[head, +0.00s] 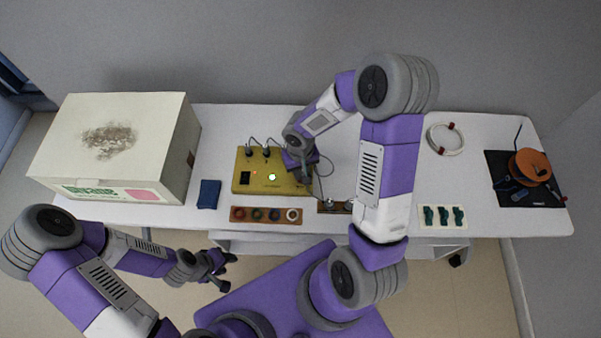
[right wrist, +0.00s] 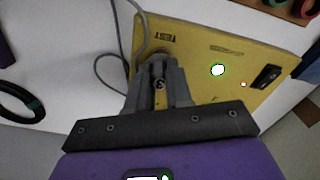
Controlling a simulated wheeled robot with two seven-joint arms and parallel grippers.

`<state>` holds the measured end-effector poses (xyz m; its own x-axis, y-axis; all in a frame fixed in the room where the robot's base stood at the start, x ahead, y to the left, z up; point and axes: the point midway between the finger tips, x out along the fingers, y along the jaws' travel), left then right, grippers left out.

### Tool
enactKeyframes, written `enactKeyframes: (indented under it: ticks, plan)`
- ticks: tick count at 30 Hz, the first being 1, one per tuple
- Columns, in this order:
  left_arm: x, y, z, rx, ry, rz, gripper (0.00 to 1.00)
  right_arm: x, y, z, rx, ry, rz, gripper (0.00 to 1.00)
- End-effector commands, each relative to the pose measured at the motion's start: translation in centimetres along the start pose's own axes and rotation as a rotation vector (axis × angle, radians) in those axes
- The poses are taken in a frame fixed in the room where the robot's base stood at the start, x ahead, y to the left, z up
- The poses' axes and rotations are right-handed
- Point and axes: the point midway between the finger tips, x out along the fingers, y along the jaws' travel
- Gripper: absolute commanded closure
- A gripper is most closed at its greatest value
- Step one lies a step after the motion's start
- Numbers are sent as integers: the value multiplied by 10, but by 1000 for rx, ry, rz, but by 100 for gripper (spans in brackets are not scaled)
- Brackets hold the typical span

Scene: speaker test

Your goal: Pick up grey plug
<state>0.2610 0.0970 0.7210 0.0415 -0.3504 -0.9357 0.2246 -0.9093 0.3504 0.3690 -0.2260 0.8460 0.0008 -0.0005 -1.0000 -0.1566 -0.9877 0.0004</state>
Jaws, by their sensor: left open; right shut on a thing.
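The yellow test box (head: 270,184) lies on the white table with a green light lit; it fills the upper right of the right wrist view (right wrist: 205,45). My right gripper (head: 302,172) is over the box's right end, and in the right wrist view its fingers (right wrist: 160,92) are shut on the grey plug (right wrist: 158,62). The plug is mostly hidden between the fingers, and a grey cable runs near it. I cannot tell whether it touches the box. My left gripper (head: 220,268) is open and empty, in front of the table's edge.
A large white carton (head: 150,150) stands at the left, with a dark blue block (head: 208,194) beside it. A brown strip with several rings (head: 240,214) lies in front of the box. A white cable coil (head: 445,139) and a black mat (head: 545,195) are at the right.

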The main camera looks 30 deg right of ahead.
Motion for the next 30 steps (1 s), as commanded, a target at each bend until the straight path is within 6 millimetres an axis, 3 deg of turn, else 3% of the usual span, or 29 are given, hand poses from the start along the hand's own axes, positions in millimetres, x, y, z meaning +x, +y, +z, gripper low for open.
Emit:
enactKeyframes:
  ticks: [8,21,30]
  plan:
    - [-3,1,0,0,0,0,57,-9,0,0,0,2,0,100]
    - [-23,9,1,0,0,0,57,-90,0,0,0,3,0,100]
    - [-24,9,1,0,0,0,57,-100,0,0,-1,-1,0,100]
